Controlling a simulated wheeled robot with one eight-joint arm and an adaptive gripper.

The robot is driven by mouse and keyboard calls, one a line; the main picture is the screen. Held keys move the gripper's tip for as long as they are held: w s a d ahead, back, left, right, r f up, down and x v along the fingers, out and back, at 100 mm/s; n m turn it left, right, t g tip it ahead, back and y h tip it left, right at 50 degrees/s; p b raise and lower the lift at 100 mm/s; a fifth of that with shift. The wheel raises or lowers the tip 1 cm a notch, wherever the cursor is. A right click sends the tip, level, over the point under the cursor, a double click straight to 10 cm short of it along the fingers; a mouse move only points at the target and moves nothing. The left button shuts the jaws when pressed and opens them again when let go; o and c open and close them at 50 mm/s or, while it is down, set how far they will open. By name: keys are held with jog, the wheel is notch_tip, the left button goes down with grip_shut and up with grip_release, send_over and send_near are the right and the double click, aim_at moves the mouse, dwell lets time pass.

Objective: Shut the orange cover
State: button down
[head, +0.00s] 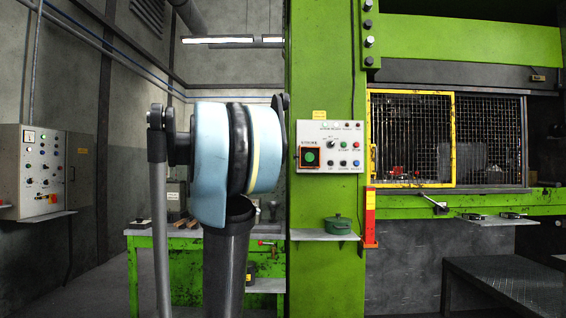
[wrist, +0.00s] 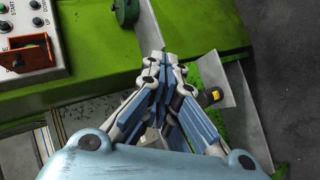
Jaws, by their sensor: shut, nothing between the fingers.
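The orange cover (wrist: 30,57) shows at the left edge of the wrist view, on the white control panel. It looks like a flap standing out from the panel, with a dark edge. In the head view the orange cover (head: 303,165) shows as a thin orange edge by a dark square, with a green button (head: 310,157) visible inside it. My gripper (wrist: 162,58) is shut and empty in the wrist view, apart from the cover and to its right. My gripper is hidden in the head view, where my blue arm link stands left of the panel.
The control panel (head: 331,147) is on a green press column (head: 312,60). A red and yellow bar (head: 370,215) stands right of the shelf. A yellow-framed mesh guard (head: 411,139) covers the press opening.

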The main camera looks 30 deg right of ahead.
aim_at(296, 157)
jog(key=w+d+r+n+h, duration=0.1)
jog(key=w+d+r+h, duration=0.2)
jog(key=w+d+r, duration=0.45)
jog(key=w+d+r+n+h, duration=0.2)
jog(key=w+d+r+h, duration=0.15)
jog(key=w+r, duration=0.65)
jog(key=s+d+r, duration=0.1)
jog(key=d+r, duration=0.1)
jog(key=d, duration=1.1)
jog(key=shift+s+d+r+t, duration=0.15)
jog(key=shift+d+r+t, duration=0.05)
jog(key=shift+d+t, duration=0.2)
jog(key=shift+a+t, duration=0.15)
jog(key=shift+t, duration=0.25)
